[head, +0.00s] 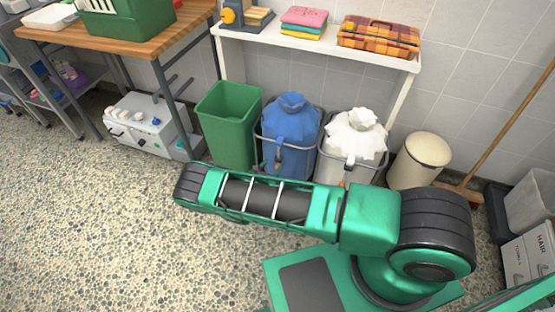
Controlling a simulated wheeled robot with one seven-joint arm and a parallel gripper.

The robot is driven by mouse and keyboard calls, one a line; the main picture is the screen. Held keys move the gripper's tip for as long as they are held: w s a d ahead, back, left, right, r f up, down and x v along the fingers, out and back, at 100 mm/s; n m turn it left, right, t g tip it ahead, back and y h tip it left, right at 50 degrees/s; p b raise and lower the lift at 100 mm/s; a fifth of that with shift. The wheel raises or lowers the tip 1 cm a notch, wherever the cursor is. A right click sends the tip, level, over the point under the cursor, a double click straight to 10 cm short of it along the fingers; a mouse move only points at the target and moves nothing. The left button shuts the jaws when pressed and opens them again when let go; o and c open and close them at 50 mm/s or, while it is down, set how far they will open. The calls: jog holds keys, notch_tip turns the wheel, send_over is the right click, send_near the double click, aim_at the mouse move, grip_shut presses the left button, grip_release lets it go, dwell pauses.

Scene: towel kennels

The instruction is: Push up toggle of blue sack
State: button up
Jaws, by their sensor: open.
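The blue sack (291,122) stands upright on the floor in a grey tubular frame, under the white shelf. Its top is gathered into a knot. A cord hangs down its front with a small orange piece (279,141) on it, which looks like the toggle; its exact shape is too small to tell. My green and black arm lies across the picture in front of the sacks and covers the foot of the blue sack's frame. My gripper is not in view.
A green bin (229,125) stands left of the blue sack, a white sack (353,136) right of it. A cream bin (420,160) and broom (510,122) are further right. The white shelf (318,47) holds folded towels and overhangs the sacks. Speckled floor at left is clear.

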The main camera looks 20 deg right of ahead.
aim_at(278, 158)
jog(key=x, duration=0.9)
